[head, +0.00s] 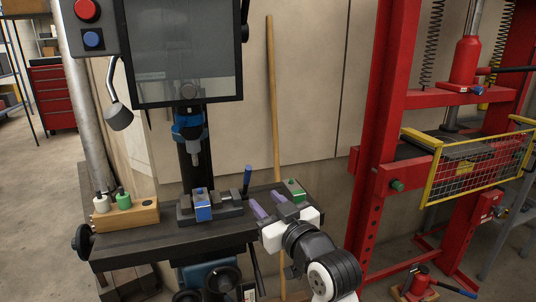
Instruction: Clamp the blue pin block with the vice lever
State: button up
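The blue pin block (203,213) sits at the left part of the dark vice (230,209) on the drill press table. Whether the jaws touch it is too small to tell. The vice lever (248,180) has a blue handle and stands nearly upright at the vice's right end. My gripper (268,204), with purple fingers, is just right of the vice and in front of and below the lever handle. Its fingers are apart with nothing between them, and it appears clear of the lever.
A wooden holder (127,217) with a white and a green pin stands on the table's left. A green block (293,188) lies behind my gripper. A red press frame (375,130) stands to the right.

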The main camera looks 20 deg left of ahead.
aim_at(249, 178)
jog(key=x, duration=0.4)
jog(key=p+x, duration=0.1)
jog(key=x, duration=0.4)
jog(key=w+d+p+x, duration=0.1)
jog(key=x, duration=0.3)
jog(key=shift+w+f, duration=0.15)
grip_shut()
